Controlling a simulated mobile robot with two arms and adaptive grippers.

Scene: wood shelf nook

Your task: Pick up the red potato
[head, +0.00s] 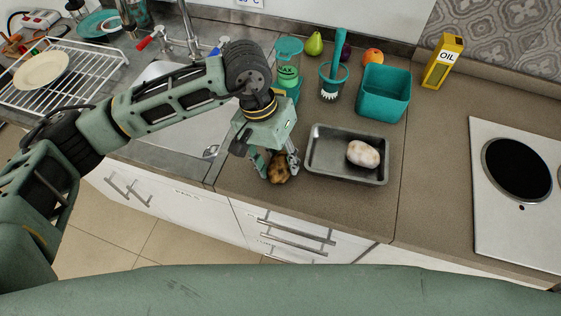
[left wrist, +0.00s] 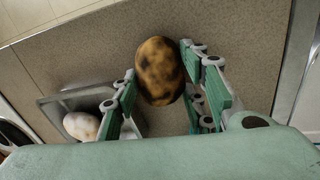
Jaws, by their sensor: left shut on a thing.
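A brown potato with dark patches (head: 279,168) is between the fingers of my left gripper (head: 277,163), near the front edge of the counter and left of the metal tray. It also shows in the left wrist view (left wrist: 160,72), with a finger on each side. My left gripper is shut on it. I cannot tell whether it touches the counter. Its skin looks brown and golden rather than red. A paler potato (head: 363,154) lies in the grey metal tray (head: 322,169), and it shows at the lower left of the left wrist view (left wrist: 81,125). My right gripper is not in view.
A teal bin (head: 384,93), a teal cup with a brush (head: 333,78), a green pear (head: 314,43), an orange (head: 373,56) and a yellow oil box (head: 443,61) stand behind. A sink (head: 180,115) is left, a cooktop (head: 500,220) right. The counter right of the tray is clear.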

